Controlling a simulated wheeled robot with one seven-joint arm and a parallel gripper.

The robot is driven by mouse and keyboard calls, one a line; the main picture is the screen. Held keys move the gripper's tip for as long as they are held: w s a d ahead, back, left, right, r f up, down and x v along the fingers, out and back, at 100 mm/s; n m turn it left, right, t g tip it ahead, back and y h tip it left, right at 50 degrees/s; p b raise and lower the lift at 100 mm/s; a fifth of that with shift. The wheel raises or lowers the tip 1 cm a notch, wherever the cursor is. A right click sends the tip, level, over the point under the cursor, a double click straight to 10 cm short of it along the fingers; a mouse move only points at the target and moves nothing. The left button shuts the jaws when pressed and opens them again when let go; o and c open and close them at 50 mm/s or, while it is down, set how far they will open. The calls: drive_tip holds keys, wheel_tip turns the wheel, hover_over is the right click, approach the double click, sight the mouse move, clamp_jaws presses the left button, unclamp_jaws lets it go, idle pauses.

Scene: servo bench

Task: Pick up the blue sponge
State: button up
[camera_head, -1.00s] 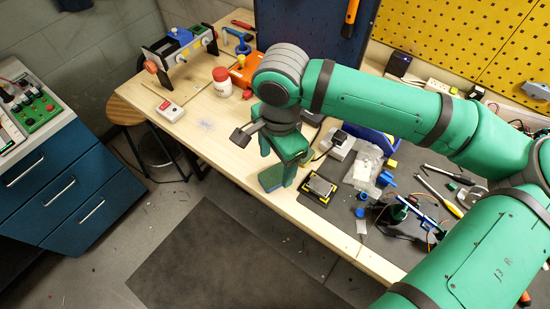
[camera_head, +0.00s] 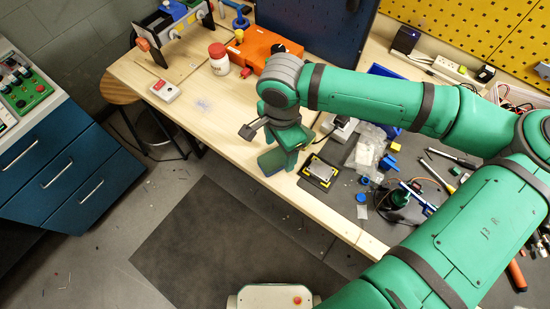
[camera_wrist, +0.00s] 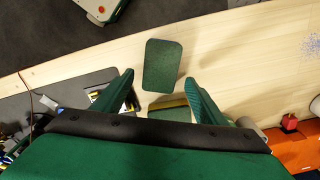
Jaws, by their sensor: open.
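The blue sponge (camera_head: 270,163) lies on the wooden bench near its front edge, partly hidden by my gripper (camera_head: 291,158) in the head view. It looks blue with a green edge there. In the wrist view a flat dark green pad (camera_wrist: 162,64), apparently the same sponge with its green face up, shows just beyond and between my fingertips (camera_wrist: 160,78). A second green pad with a yellow layer (camera_wrist: 169,104) lies between the fingers, closer to the palm. My gripper is open and points down above the bench, holding nothing; its exact height is unclear.
A dark mat (camera_head: 343,190) with a yellow-and-black device (camera_head: 319,172), a clear bag and tools lies right of my gripper. An orange case (camera_head: 262,48), a white bottle with red lid (camera_head: 218,60) and a small white box (camera_head: 165,90) stand left and behind. Bench left of the sponge is clear.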

drive_tip(key=shift+f, duration=1.2)
drive_tip(key=c, duration=1.2)
drive_tip(key=shift+r, duration=0.1)
